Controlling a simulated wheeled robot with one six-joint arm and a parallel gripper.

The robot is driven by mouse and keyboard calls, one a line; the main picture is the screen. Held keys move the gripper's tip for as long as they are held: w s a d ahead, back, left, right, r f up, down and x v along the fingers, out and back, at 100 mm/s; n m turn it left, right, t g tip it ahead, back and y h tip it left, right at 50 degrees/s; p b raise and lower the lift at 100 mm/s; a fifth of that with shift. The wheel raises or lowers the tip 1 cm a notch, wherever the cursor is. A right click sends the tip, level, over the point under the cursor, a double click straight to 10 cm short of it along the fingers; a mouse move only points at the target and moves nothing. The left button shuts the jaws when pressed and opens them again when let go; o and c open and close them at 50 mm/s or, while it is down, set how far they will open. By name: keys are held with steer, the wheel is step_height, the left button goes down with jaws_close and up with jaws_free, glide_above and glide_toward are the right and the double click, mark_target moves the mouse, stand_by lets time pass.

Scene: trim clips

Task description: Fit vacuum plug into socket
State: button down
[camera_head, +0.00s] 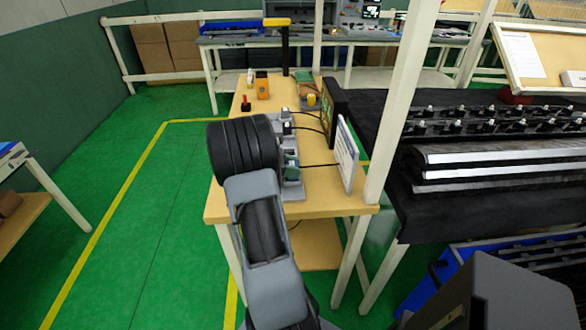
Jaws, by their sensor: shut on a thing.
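A row of small grey and green units (290,160) stands on the wooden workbench (325,195), with dark cables running right. I cannot tell which part of it, if any, is the socket. I cannot pick out the vacuum plug. My grey arm rises from the bottom centre toward the bench's left edge. A large dark ribbed cylinder (240,150) at its far end covers the left side of the units; I cannot tell whether it is mine. My gripper's fingers are hidden behind these parts, so what they hold does not show.
A white-faced panel (346,155) and a dark screen (333,110) stand along the bench's right side. An orange item (262,87) and a red-topped one (246,103) stand farther back. A white post (402,100) rises at right. Green floor at left is clear.

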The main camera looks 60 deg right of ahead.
steer(key=c, duration=1.1)
jaws_free()
steer(key=shift+a+f, duration=0.1)
steer(key=shift+f, duration=0.45)
steer(key=shift+o, duration=2)
steer(key=shift+r, duration=0.15)
steer(key=shift+r, duration=0.1)
